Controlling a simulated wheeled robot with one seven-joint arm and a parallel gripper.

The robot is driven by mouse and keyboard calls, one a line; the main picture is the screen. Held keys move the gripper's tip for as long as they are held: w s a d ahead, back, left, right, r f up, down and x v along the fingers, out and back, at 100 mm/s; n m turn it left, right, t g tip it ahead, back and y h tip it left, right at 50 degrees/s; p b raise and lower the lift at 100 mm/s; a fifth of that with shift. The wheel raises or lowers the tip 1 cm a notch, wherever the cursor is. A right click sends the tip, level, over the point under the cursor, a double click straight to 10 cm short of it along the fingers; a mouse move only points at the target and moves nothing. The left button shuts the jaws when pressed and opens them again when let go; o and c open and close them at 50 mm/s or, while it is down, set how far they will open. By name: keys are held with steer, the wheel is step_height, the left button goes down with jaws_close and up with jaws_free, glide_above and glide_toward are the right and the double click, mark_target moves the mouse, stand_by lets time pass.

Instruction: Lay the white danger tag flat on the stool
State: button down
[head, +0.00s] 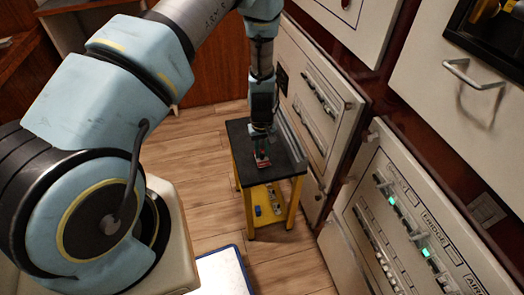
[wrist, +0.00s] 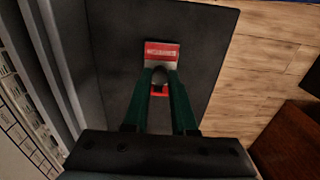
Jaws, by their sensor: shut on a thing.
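The stool (head: 237,133) has a black top and yellow legs, and stands on the wood floor beside the cabinets. Its dark top (wrist: 115,50) fills the middle of the wrist view. The danger tag (wrist: 162,52) is white with a red lettered band, and its face is toward the wrist camera. My gripper (wrist: 161,74) is shut on the near end of the tag; a bit of red shows between the green fingers. In the head view my gripper (head: 261,140) points down over the stool top, with the tag (head: 262,162) small below it. I cannot tell whether the tag touches the top.
A yellow lower shelf (head: 268,208) holds a blue item and other small things. A cabinet panel (head: 400,215) with lit green switches stands at right. The stool top around the tag is clear.

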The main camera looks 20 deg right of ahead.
steer(key=shift+f+b, duration=0.3)
steer(key=shift+f, duration=0.15)
steer(key=c, duration=0.6)
jaws_free()
steer(key=shift+c, duration=0.2)
step_height(320, 180, up, 11)
steer(key=b, duration=0.1)
steer(key=shift+f, duration=0.1)
